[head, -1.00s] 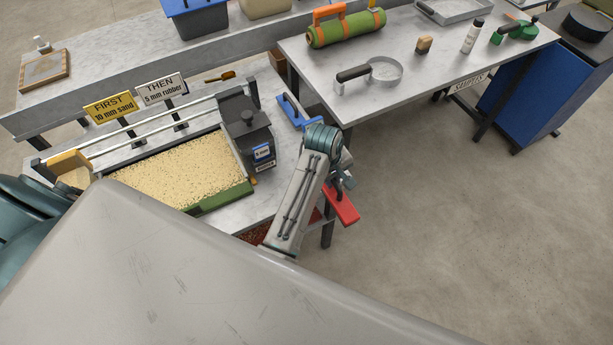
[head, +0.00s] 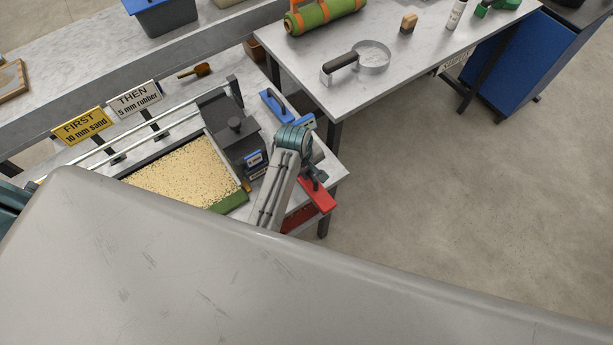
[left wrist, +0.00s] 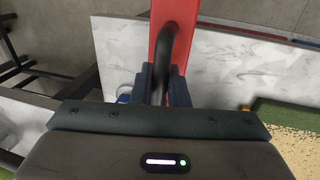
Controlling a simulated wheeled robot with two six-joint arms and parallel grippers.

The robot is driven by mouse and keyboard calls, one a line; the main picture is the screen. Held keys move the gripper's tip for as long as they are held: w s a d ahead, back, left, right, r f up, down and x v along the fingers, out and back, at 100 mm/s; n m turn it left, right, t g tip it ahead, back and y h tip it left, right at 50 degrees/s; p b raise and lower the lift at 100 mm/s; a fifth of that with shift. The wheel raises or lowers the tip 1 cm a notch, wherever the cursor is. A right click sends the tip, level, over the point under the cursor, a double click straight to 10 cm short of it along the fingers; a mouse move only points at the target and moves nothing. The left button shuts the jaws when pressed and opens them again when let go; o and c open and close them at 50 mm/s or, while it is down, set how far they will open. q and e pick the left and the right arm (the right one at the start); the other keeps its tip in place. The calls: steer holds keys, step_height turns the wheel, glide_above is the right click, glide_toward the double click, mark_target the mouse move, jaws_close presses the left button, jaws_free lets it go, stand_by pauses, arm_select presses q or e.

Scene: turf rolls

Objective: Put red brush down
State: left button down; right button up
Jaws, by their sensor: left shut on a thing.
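The red brush (head: 319,196) is held by my left gripper (head: 314,178) at the right end of the low marble table (head: 325,160). In the left wrist view, the brush's long red back (left wrist: 174,22) points away, with its dark curved handle (left wrist: 168,50) between the two blue-grey fingers of my left gripper (left wrist: 163,84). The gripper is shut on that handle. I cannot tell whether the brush touches the table top. My right gripper is not in view.
A blue brush (head: 270,103) lies close behind my left arm. A second table (head: 335,98) with a sieve (head: 374,57) is behind. Open floor lies to the right.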

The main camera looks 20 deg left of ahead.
arm_select(q)
step_height(320, 180, down, 4)
steer(key=shift+a+r, duration=0.1)
steer(key=shift+r, duration=0.15)
steer(key=shift+f, duration=0.15)
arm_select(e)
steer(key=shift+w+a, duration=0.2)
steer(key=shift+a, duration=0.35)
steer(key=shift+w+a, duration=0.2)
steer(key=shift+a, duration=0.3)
arm_select(q)
steer(key=shift+f, duration=0.15)
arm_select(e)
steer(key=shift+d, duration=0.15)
arm_select(q)
steer(key=c, duration=1.4)
jaws_free()
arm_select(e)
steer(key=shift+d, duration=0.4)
